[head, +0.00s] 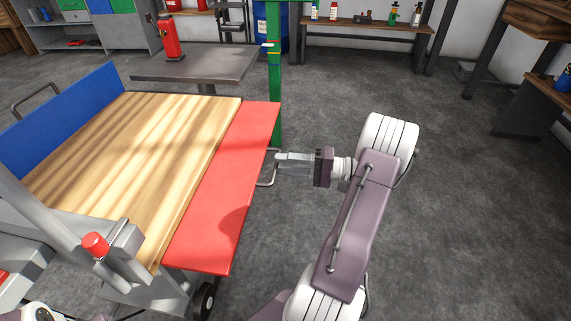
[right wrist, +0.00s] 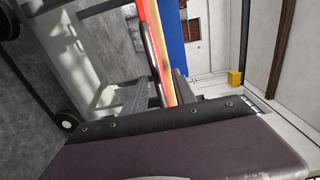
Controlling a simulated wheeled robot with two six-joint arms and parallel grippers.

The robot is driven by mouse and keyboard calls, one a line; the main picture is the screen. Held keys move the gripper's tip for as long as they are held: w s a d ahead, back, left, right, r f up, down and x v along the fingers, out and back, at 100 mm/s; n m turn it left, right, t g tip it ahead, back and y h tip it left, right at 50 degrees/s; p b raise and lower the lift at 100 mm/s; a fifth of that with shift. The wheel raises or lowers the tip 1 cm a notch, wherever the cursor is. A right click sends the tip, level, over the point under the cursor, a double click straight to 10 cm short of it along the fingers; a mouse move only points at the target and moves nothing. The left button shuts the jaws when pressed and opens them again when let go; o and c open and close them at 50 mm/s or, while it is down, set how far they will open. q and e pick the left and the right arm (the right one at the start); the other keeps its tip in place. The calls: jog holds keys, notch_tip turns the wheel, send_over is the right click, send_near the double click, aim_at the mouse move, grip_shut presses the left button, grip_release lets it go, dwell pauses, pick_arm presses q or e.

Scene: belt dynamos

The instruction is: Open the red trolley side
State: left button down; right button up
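The trolley has a wooden bed (head: 125,155), and its blue side (head: 70,115) stands up at the left. The red side (head: 225,190) slopes or lies outward along the bed's right edge. It shows as a narrow red strip in the right wrist view (right wrist: 163,45). A metal loop handle (head: 270,172) shows at the red side's outer edge. My right gripper (head: 281,160) is beside this handle, fingers pointing left toward the red side. Its finger gap and any contact with the handle are unclear.
A red knob (head: 95,245) sits on a grey fitting at the trolley's near end. A green post (head: 274,75) stands just behind the red side's far corner. A grey table (head: 195,65) with a red bottle (head: 168,38) stands beyond. The floor at right is open.

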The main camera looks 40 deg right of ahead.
jog(key=p+v, duration=0.3)
jog(key=v, duration=0.6)
